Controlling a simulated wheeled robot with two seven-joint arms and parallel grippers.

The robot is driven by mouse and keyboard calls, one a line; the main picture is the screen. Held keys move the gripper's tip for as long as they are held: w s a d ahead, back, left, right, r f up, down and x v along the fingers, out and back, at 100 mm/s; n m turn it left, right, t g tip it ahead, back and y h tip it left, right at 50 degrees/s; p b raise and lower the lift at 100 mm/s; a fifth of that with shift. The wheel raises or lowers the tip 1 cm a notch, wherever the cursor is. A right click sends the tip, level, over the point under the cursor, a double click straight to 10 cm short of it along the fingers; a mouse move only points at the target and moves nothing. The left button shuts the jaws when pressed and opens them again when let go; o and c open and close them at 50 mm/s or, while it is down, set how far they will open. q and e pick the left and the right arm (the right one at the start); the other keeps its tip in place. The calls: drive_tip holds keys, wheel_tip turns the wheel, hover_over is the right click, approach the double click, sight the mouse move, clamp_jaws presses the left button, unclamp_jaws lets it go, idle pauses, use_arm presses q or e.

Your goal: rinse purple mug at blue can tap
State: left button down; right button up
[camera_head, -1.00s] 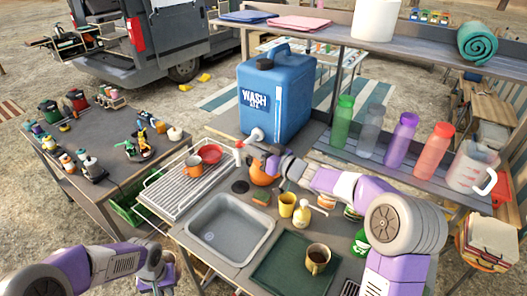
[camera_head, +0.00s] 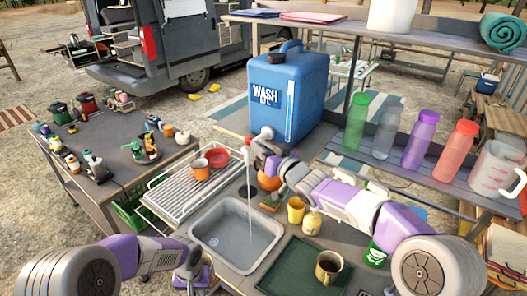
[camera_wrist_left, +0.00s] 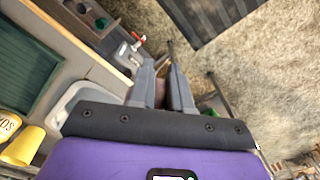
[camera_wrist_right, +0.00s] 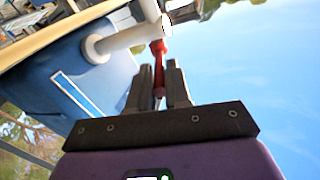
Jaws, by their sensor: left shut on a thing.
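The blue can (camera_head: 290,95), marked "WASH", stands behind the sink (camera_head: 232,245). A thin water stream (camera_head: 249,190) falls from its tap into the sink. My right gripper (camera_head: 262,140) is at the tap. In the right wrist view its fingers (camera_wrist_right: 160,85) stand on either side of the red tap lever (camera_wrist_right: 158,65) with a narrow gap; whether they grip it is unclear. My left gripper (camera_head: 192,272) is low at the sink's left front, shut on a purple thing (camera_head: 206,271), apparently the purple mug, mostly hidden. In the left wrist view the fingers (camera_wrist_left: 163,85) are close together.
A drying rack (camera_head: 165,190) left of the sink holds an orange mug (camera_head: 200,169) and a red bowl (camera_head: 222,160). A yellow cup (camera_head: 296,210) and a soap bottle (camera_head: 311,223) stand right of the sink. A brown mug (camera_head: 328,268) is on the green mat (camera_head: 285,272).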

drive_tip(key=o, duration=0.3)
drive_tip(key=v, duration=1.2)
drive_tip(key=shift+f, duration=0.1)
